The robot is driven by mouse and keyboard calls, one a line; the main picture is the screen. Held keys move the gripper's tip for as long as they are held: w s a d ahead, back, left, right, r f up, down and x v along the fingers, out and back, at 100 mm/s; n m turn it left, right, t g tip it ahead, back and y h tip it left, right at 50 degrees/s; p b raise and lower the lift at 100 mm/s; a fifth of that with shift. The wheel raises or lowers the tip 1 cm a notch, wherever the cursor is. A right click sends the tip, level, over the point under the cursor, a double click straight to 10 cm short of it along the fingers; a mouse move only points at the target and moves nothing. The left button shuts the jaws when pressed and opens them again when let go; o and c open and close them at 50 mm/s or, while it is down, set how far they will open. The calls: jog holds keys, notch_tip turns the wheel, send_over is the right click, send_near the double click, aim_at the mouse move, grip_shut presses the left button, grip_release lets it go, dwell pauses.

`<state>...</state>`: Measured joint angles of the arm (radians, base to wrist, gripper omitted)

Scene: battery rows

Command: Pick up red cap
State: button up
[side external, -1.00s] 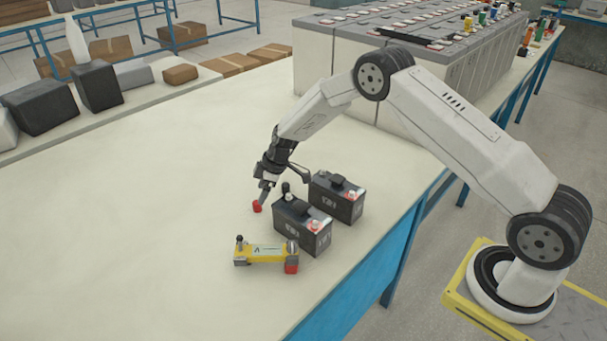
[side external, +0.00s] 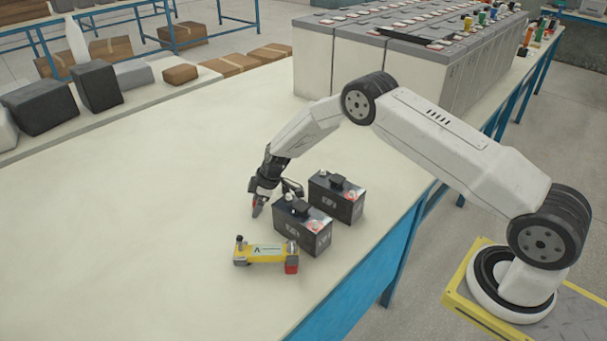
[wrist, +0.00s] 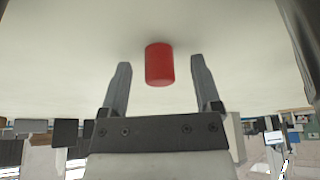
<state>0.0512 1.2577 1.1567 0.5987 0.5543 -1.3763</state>
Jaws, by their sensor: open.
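The red cap (wrist: 159,64) stands on the pale tabletop between the two fingers of my gripper in the wrist view. My gripper (wrist: 160,68) is open, with a clear gap between the cap and each finger. In the side view my gripper (side external: 258,209) is low at the table, left of the nearer black battery, and only a sliver of red shows there. The cap is mostly hidden by the fingers in that view.
Two black batteries (side external: 301,232) (side external: 347,203) stand close to the right of my gripper. A yellow tool (side external: 265,254) with a red end lies in front. The table to the left is clear. Large grey battery cells (side external: 400,50) stand at the back.

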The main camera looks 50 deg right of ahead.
dwell(0.3)
grip_shut()
jog(key=shift+r, duration=0.1)
jog(key=shift+r, duration=4.95)
jog(key=shift+d, duration=0.15)
